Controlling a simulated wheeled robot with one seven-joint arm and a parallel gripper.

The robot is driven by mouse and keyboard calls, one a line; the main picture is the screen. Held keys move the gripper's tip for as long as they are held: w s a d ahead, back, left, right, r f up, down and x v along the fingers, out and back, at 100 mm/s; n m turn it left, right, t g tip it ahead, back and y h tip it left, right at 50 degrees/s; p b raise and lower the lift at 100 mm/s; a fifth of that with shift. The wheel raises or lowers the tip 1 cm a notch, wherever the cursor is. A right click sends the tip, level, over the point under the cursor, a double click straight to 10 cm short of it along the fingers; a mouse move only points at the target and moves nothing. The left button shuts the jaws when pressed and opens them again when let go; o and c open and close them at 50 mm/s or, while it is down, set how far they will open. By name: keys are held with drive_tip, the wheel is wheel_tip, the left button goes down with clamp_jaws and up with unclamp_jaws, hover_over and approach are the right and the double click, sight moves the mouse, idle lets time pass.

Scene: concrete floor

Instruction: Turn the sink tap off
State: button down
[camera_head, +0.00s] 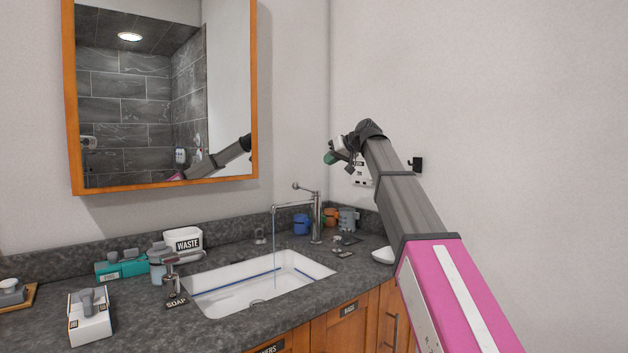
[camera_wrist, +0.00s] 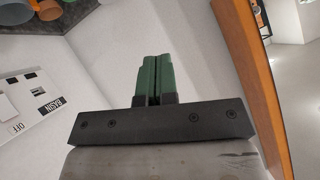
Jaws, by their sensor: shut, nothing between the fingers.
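The sink tap (camera_head: 316,215) is a tall metal faucet with a long spout at the back right of the white sink (camera_head: 230,296). A thin blue stream of water (camera_head: 274,245) falls from its spout into the basin. The tap's lever (camera_head: 303,187) sticks out to the left at the top. My gripper (camera_head: 331,158) is raised near the right wall, to the right of the tap and above it, apart from it. In the wrist view my gripper's green fingers (camera_wrist: 152,62) are together with nothing between them.
A wall plate marked OFF (camera_wrist: 28,105) is beside my gripper. A mirror (camera_head: 165,90) hangs above the counter. Blue (camera_head: 301,224) and orange (camera_head: 330,217) cups stand near the tap.

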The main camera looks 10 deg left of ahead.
hover_over(303, 188)
drive_tip(key=d, duration=0.4)
wheel_tip(303, 188, down, 5)
drive_tip(key=shift+s+a+f, duration=0.1)
drive_tip(key=shift+a+f, duration=0.5)
drive_tip(key=shift+f, duration=0.35)
drive_tip(key=shift+s+a+f, duration=0.1)
drive_tip(key=shift+a+f, duration=0.5)
drive_tip(key=shift+f, duration=0.35)
drive_tip(key=shift+s+a+f+n+t+h, duration=0.15)
drive_tip(key=shift+f+n+h, duration=0.1)
drive_tip(key=shift+f, duration=0.2)
drive_tip(key=shift+s+a+f+n+t+h, duration=0.15)
drive_tip(key=shift+f+n+h, duration=0.1)
drive_tip(key=shift+f, duration=0.2)
